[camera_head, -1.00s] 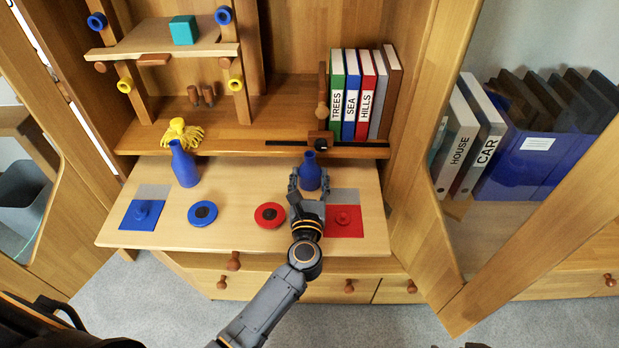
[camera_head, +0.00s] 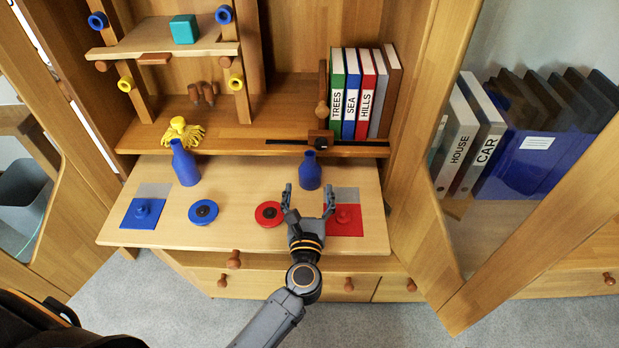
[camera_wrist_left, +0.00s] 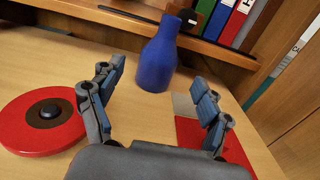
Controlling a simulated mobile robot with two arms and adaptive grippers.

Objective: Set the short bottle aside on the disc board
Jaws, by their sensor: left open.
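The short blue bottle (camera_head: 310,172) stands upright on the light wooden pull-out board (camera_head: 237,232), right of its middle; it also shows in the left wrist view (camera_wrist_left: 157,60). My left gripper (camera_head: 309,197) is open and empty, in front of the bottle and apart from it. In the left wrist view the bottle stands beyond the spread fingers (camera_wrist_left: 157,82). A taller blue bottle (camera_head: 185,165) stands upright at the board's back left. A blue disc (camera_head: 194,218) and a red disc (camera_head: 262,220), each with a dark centre, lie on the board. My right gripper is not in view.
A blue square with a knob (camera_head: 130,222) and a red square with a knob (camera_head: 357,227) lie at the board's sides. Behind are a yellow tasselled thing (camera_head: 190,136) and upright binders (camera_head: 350,100). An open glass door (camera_head: 500,240) stands at right.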

